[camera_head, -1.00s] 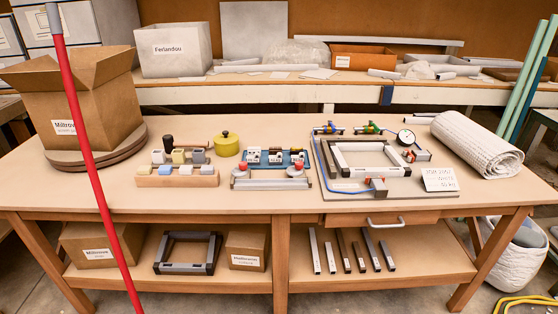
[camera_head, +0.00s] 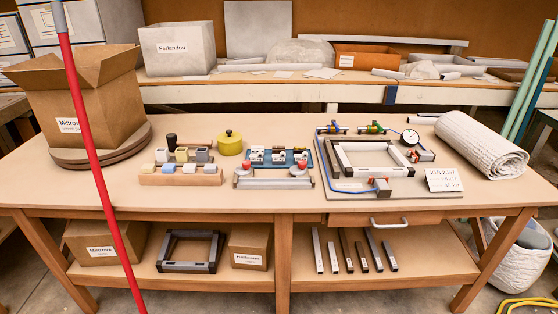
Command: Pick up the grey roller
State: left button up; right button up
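A grey horizontal bar (camera_head: 273,183), which looks like the grey roller, lies in a low holder near the middle of the wooden table (camera_head: 190,120). Neither of my grippers is in view, and nothing touches the bar.
A blue tray (camera_head: 280,157) stands just behind the bar, coloured blocks (camera_head: 182,171) to its left. A frame fixture (camera_head: 366,171) and a white textured roll (camera_head: 480,146) are to the right. A red pole (camera_head: 92,150) crosses the left side in front. The table's front strip is clear.

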aim_at(280, 159)
jog(key=z, duration=1.5)
jog(key=i, duration=0.75)
jog(key=u, duration=2.45)
